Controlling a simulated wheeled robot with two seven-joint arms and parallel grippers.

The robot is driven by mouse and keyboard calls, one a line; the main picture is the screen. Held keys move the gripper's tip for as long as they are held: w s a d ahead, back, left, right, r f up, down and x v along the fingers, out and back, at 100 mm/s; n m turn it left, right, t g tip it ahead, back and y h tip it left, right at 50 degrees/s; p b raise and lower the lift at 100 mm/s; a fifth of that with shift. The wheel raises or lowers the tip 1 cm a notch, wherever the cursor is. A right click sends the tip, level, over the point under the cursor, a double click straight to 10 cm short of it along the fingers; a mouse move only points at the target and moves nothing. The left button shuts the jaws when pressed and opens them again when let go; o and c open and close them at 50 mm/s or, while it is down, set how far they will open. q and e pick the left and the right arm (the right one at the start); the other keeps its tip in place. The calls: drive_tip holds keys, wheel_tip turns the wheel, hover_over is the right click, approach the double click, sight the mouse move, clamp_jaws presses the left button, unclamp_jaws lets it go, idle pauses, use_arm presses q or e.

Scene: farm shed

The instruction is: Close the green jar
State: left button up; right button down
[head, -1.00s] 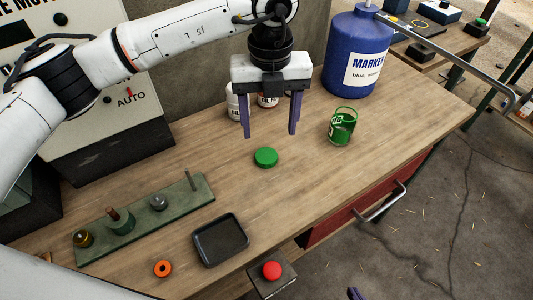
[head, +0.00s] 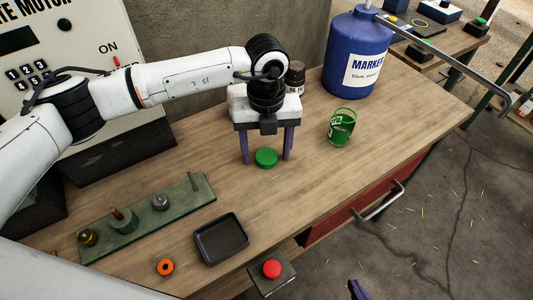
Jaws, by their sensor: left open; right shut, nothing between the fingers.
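The green jar (head: 342,127) stands upright on the wooden workbench, right of centre, with its top open. The round green lid (head: 266,158) lies flat on the bench to the left of the jar. My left gripper (head: 267,160) points down over the lid, open, with one purple finger on each side of it; I cannot tell whether the fingers touch it. My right gripper (head: 358,291) shows only as a purple fingertip at the bottom edge, away from the jar and lid.
A blue marker jug (head: 355,60) and a dark bottle (head: 295,75) stand behind. A black tray (head: 221,240), an orange ring (head: 165,267), a green peg board (head: 140,220) and a red button box (head: 272,270) are in front. Bare bench (head: 310,190) lies right of the lid.

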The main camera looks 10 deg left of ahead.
sight(266, 155)
use_arm(q)
drive_tip(key=shift+c, duration=0.3)
drive_tip(key=c, duration=1)
drive_tip(key=shift+r, duration=0.1)
drive_tip(key=shift+c, duration=0.2)
wheel_tip(266, 155, up, 10)
drive_tip(key=b, duration=0.1)
